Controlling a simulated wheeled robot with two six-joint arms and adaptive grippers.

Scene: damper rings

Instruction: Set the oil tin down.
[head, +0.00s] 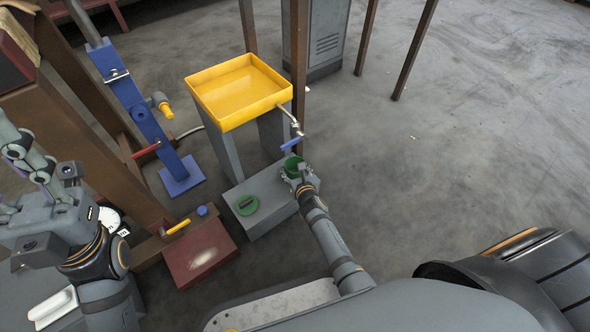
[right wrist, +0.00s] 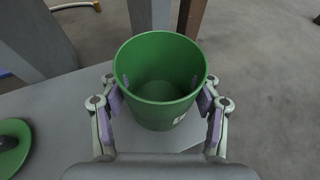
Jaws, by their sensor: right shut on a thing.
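The oil tin is a green, open-topped round can (head: 292,164), upright at the far right end of a low grey block (head: 262,221). My right gripper (head: 299,176) is shut on it. In the right wrist view the tin (right wrist: 160,85) sits between the two purple-padded fingers (right wrist: 162,104), one on each side, and looks empty inside. The grey block's top shows around its base; whether the base touches it I cannot tell. My left gripper (head: 14,184) is at the left edge, fingers apart, away from the tin; its tips are partly cut off.
A green lid-like disc (head: 246,205) lies on the block, left of the tin. A yellow tray (head: 238,90) on grey legs stands behind, with a blue-handled tap (head: 291,144) above the tin. A dark red box (head: 199,254) stands left.

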